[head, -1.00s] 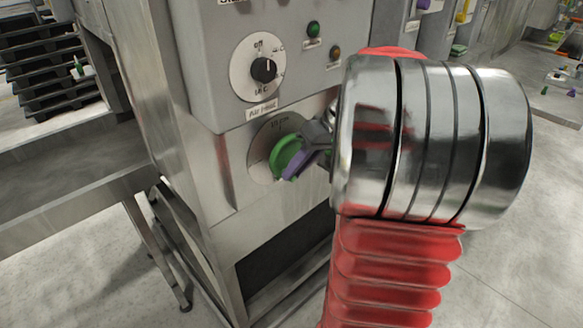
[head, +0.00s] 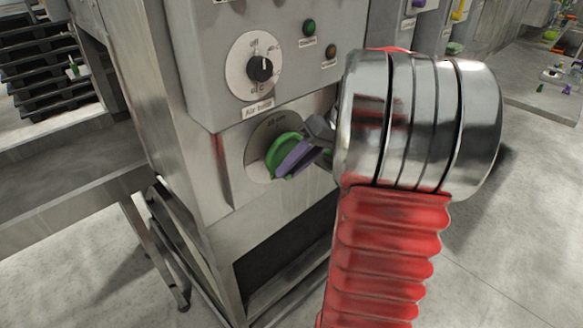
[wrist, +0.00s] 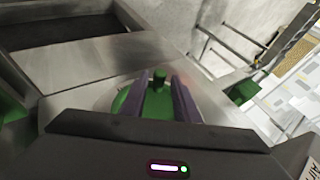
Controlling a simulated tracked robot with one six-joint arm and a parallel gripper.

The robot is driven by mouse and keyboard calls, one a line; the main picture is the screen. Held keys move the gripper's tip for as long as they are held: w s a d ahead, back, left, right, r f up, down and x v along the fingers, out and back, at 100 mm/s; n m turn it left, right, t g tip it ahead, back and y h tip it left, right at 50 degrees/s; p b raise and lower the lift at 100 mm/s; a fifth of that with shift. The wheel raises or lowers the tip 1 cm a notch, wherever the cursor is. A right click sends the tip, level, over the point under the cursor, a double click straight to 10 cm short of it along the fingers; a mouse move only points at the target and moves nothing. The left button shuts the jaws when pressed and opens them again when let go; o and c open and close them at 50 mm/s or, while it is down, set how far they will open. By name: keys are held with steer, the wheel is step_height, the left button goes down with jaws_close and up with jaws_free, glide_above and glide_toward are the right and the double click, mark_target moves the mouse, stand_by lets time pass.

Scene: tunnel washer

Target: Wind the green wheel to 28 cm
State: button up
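A small figure at the plate's top is too blurred to read surely. My gripper (head: 292,160) is at the wheel, its purple fingers tilted across the wheel's right side. In the wrist view the fingers lie on both sides of a green grip part (wrist: 158,100) of the wheel, which fills the gap between them; they look shut on it. My wrist hides the wheel's right part in the head view.
Above the wheel is a panel with a black selector knob (head: 259,69), a green button (head: 309,28) and an amber button (head: 331,51). A steel ledge (head: 70,170) juts out at left. A dark opening (head: 285,245) lies below the wheel.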

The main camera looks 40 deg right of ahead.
steer(key=shift+o, duration=0.8)
steer(key=shift+d+r, duration=0.1)
steer(key=v, duration=1.3)
steer(key=shift+r, duration=0.2)
steer(key=shift+s, duration=0.1)
steer(key=s+a+f+h, duration=0.2)
steer(key=a+f, duration=0.1)
steer(key=a, duration=0.8)
steer(key=s+a+f+h, duration=0.2)
steer(key=a+f, duration=0.1)
steer(key=a, duration=0.8)
steer(key=s+a+f+n+t+h, duration=0.1)
steer(key=a+f+h, duration=0.1)
steer(key=a, duration=0.9)
steer(key=shift+s+f+h, duration=0.3)
steer(key=shift+s+f, duration=0.1)
steer(key=shift+f, duration=0.2)
